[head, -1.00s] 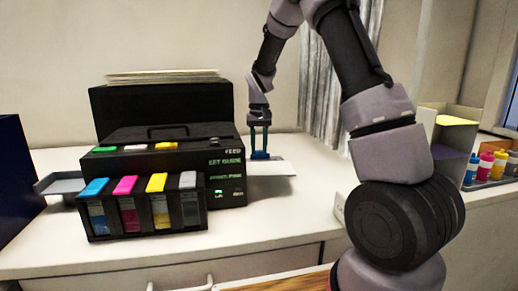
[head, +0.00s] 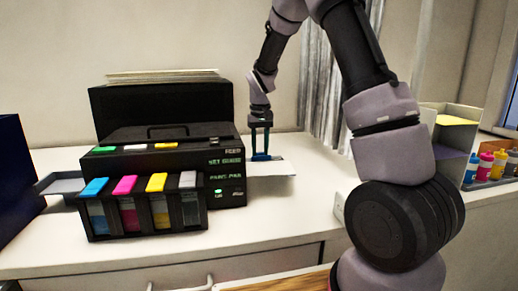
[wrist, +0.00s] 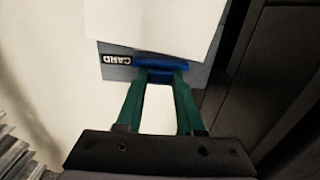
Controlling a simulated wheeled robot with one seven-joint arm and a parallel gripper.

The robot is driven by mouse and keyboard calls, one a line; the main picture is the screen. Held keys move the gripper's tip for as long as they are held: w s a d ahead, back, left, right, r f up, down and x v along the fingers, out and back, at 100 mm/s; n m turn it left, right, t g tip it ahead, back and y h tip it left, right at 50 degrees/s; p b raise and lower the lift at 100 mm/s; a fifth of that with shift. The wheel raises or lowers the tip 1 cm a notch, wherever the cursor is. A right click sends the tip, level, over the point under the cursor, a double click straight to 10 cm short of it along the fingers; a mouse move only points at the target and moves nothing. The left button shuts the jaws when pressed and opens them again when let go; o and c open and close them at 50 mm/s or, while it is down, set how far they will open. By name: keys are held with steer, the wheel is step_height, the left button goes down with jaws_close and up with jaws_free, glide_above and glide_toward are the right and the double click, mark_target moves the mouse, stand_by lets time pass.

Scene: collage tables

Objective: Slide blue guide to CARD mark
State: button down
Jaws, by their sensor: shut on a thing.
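The blue guide (wrist: 160,63) shows in the wrist view at the edge of a white sheet, on a grey-blue tray (wrist: 115,72). My gripper (wrist: 160,76) has its green fingers shut on the guide. The CARD mark (wrist: 117,59), a dark label with white letters, sits just left of the guide on the tray. In the head view my gripper (head: 260,156) reaches down at the feed tray (head: 283,170) on the right side of the black printer (head: 228,165). The guide is small there and mostly hidden by the fingers.
Ink tanks (head: 140,208) with coloured caps stand at the printer's front left. A grey output tray (head: 62,184) juts out at left. Cups of coloured bottles (head: 487,168) and an open box (head: 452,140) stand at far right. The counter (head: 290,210) right of the printer is clear.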

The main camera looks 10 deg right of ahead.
mark_target(261, 153)
steer(key=shift+s, duration=0.5)
steer(key=c, duration=0.5)
jaws_free()
steer(key=shift+r, duration=0.15)
step_height(261, 153, up, 10)
steer(key=shift+r, duration=0.25)
steer(key=shift+r, duration=0.1)
steer(key=s+d+r+m+t, duration=0.1)
steer(key=s+d+r+t, duration=0.1)
steer(key=s, duration=0.6)
steer(key=s+d+r+m+t+y, duration=0.1)
steer(key=s+r, duration=0.3)
steer(key=s, duration=0.5)
steer(key=s+d+r+m+t+y, duration=0.1)
steer(key=s+d+r+m+t, duration=0.1)
steer(key=s, duration=0.7)
steer(key=shift+s+d+r+t, duration=0.1)
steer(key=shift+d+r+t, duration=0.15)
steer(key=shift+r+t, duration=0.3)
steer(key=shift+s+d+r+t, duration=0.1)
steer(key=shift+d+r+t, duration=0.15)
steer(key=shift+r+t, duration=0.25)
